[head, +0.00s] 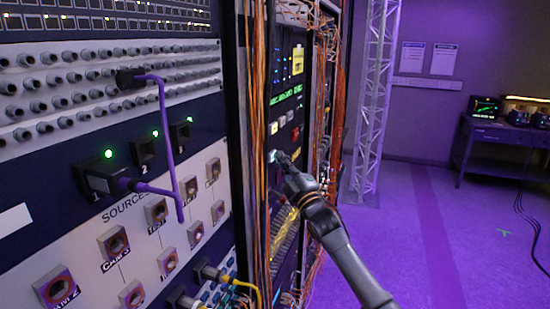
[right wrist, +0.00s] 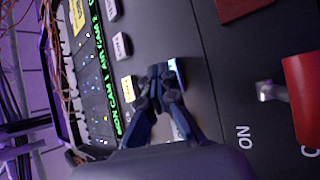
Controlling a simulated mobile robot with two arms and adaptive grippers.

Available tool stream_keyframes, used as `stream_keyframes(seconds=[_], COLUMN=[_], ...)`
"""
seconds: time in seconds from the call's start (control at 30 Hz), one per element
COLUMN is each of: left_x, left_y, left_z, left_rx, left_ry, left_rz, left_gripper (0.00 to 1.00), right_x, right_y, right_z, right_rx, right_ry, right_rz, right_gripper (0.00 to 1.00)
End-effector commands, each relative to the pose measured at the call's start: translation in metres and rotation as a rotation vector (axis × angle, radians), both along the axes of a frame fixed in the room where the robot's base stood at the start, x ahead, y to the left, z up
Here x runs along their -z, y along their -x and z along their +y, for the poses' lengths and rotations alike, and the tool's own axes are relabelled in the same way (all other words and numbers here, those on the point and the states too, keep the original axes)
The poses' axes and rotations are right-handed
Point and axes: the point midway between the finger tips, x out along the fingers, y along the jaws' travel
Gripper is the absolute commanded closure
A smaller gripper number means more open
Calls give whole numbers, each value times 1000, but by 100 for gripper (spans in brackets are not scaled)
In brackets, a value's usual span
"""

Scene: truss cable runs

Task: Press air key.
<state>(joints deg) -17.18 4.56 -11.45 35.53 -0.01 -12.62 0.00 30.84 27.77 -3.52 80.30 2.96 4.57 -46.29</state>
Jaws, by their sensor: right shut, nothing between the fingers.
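My right gripper (head: 279,157) is shut and empty, with its fingertips at the dark rack panel, at or just in front of a pale lit key (head: 271,156). In the right wrist view the closed fingertips (right wrist: 163,82) partly cover this bright bluish-white key (right wrist: 177,70). Its label is hidden, so I cannot tell from the lettering whether it is the air key, nor whether it is pressed in. Smaller white keys (right wrist: 121,44) and a yellow one (right wrist: 129,88) sit beside it. A green readout (right wrist: 105,70) shows MON and AIR camera names. My left gripper is out of view.
A red lever or cover (right wrist: 304,95) with a metal toggle (right wrist: 266,91) and ON lettering is nearby. Orange cables (head: 258,120) hang down the rack edge. A patch panel with a purple cable (head: 165,130) is at left.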

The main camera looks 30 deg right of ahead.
Motion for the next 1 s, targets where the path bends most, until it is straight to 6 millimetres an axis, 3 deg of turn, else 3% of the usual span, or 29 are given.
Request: stream_keyframes(seconds=[1.0], left_x=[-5], left_y=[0], left_z=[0], left_rx=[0], left_ry=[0], left_rz=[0], left_gripper=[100], right_x=[1], right_y=[18], right_z=[-15], right_rx=[1], right_ry=[2], right_rz=[1], right_gripper=[100])
